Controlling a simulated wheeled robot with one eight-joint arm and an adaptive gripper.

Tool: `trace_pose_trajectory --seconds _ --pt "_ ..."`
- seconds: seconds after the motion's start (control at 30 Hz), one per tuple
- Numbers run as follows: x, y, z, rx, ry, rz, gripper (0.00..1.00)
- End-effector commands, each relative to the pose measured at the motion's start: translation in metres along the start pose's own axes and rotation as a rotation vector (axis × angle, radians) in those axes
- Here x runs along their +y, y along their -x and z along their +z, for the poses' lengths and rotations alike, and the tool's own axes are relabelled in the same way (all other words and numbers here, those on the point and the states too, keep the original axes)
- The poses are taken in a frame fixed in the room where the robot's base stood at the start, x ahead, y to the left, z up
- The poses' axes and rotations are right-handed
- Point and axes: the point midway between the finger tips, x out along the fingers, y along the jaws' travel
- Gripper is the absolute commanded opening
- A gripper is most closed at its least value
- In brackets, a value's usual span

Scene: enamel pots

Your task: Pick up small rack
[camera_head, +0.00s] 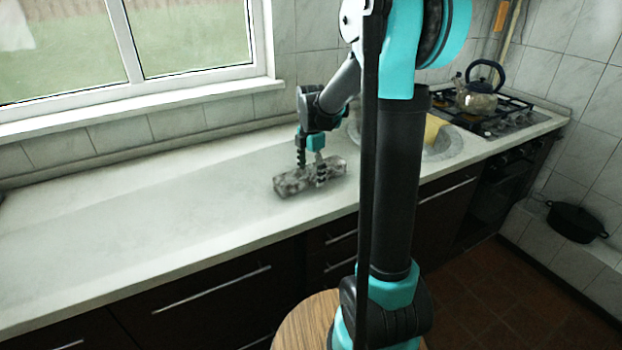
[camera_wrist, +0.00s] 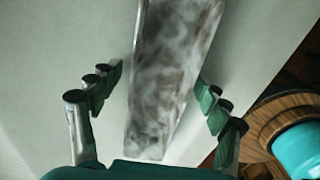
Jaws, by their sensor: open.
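The small rack (camera_head: 296,181) looks like a long, narrow, mottled grey block lying on the pale counter, left of the sink. In the wrist view the rack (camera_wrist: 168,75) runs from the top edge down between my fingers. My gripper (camera_head: 312,170) is pointed down at the rack, with one finger on its near side in the head view. The rack's far end is cut off in the wrist view.
The counter (camera_head: 130,225) is clear to the left of the rack. A sink (camera_head: 443,145) with something yellow (camera_head: 433,130) lies to the right, partly behind my arm. A kettle (camera_head: 477,97) stands on the stove (camera_head: 490,122). A dark pot (camera_head: 576,221) sits low at the right. A window is behind.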

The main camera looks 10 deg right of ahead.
Motion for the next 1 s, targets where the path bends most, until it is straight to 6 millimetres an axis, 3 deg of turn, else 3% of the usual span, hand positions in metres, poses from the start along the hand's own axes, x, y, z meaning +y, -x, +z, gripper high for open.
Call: trace_pose_trajectory --seconds 0.1,0.57,1.0 --pt "0.0000 0.0003 0.0000 0.000 0.000 0.000 0.77" --pt "0.0000 0.0005 0.0000 0.000 0.000 0.000 0.20" --pt "-0.0002 0.0095 -0.0001 0.000 0.000 0.000 0.18"
